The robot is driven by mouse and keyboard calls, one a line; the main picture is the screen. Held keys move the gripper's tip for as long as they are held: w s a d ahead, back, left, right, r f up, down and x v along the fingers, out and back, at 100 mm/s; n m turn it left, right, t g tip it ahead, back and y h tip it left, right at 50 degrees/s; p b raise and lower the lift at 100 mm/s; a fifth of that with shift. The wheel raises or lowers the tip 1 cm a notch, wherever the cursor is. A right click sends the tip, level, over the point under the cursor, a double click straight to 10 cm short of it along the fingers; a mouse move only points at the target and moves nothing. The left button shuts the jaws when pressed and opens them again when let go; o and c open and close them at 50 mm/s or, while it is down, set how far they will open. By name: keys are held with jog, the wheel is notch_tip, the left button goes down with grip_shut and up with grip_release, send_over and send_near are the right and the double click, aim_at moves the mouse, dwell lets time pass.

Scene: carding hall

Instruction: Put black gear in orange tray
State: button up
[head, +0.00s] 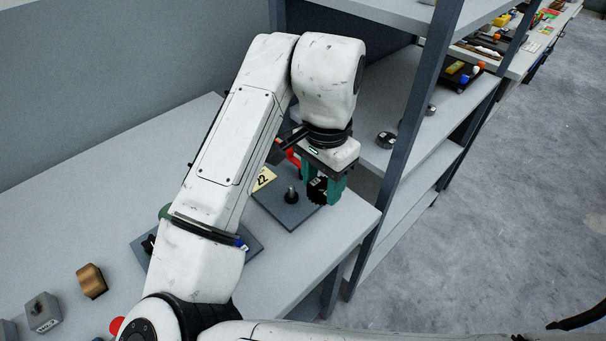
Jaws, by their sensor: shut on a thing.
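My gripper (325,190), with teal fingers, is above the right part of the grey table (95,205). It is shut on a black toothed gear (316,191), which is partly covered by the fingers. I cannot tell whether the gear touches the plate. No orange tray can be made out; my arm hides part of the table.
A shelf unit with a dark upright (410,120) stands close to the right of my gripper. Round dark pieces (386,139) lie on its shelf. A brown block (91,281) and a grey box (43,313) are at the lower left. The table's far left is bare.

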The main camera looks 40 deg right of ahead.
jog(key=s+r+p, duration=0.3)
jog(key=r+p, duration=0.1)
jog(key=r, duration=0.1)
jog(key=shift+s+a+r, duration=0.25)
jog(key=shift+s+r, duration=0.15)
dwell(0.4)
dwell(0.4)
